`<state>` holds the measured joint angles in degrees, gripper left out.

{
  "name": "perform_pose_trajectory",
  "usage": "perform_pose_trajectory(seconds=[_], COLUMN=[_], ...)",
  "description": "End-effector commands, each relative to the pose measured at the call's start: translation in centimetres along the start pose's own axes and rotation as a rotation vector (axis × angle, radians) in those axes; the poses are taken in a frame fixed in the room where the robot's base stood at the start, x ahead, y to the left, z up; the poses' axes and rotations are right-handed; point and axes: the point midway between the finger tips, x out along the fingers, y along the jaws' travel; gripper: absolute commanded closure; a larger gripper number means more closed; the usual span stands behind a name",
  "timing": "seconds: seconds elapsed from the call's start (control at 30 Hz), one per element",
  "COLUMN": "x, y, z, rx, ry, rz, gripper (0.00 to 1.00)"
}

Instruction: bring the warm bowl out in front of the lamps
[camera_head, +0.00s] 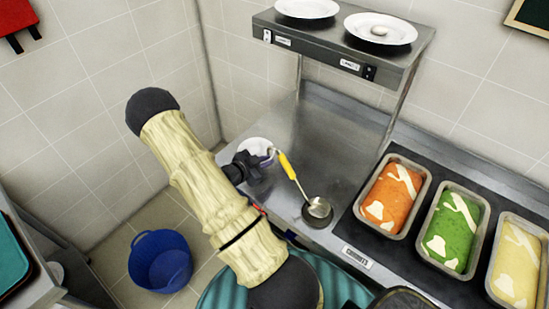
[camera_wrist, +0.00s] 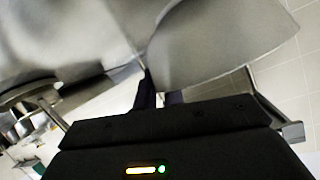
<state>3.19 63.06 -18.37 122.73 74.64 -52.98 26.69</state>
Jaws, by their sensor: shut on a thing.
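A white bowl (camera_head: 254,146) is at the left end of the steel counter (camera_head: 335,150), left of the ladle and partly hidden by my arm. My gripper (camera_head: 266,158) is shut on the bowl's near side. In the wrist view, the bowl's pale curved wall (camera_wrist: 215,45) fills the upper right, with my dark fingers (camera_wrist: 160,98) at its edge. I cannot tell whether the bowl touches the counter. The lamp shelf (camera_head: 340,50) with small labels stands over the back of the counter. The lamps' undersides are hidden.
Orange (camera_head: 391,197), green (camera_head: 455,230) and yellow (camera_head: 517,262) food pans line the right. Two plates top the shelf. A blue tub (camera_head: 160,260) is on the floor.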

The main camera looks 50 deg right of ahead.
Motion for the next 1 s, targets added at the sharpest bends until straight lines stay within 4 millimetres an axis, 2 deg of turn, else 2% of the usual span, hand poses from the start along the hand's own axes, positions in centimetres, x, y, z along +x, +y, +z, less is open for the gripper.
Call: perform_pose_trajectory(seconds=[0.03,0.17,0.53,0.67,1.0], x=[1.0,2.5,2.9,4.2,5.4], y=[-0.1,-0.3,-0.4,-0.5,0.4], z=[-0.8,-1.2,-1.2,-1.9,1.3], rx=[0.002,0.002,0.002,0.003,0.0], ry=[0.003,0.002,0.001,0.003,0.001], rz=[0.003,0.0,0.0,0.001,-0.001], gripper=[1.0,1.0,1.0,1.0,1.0])
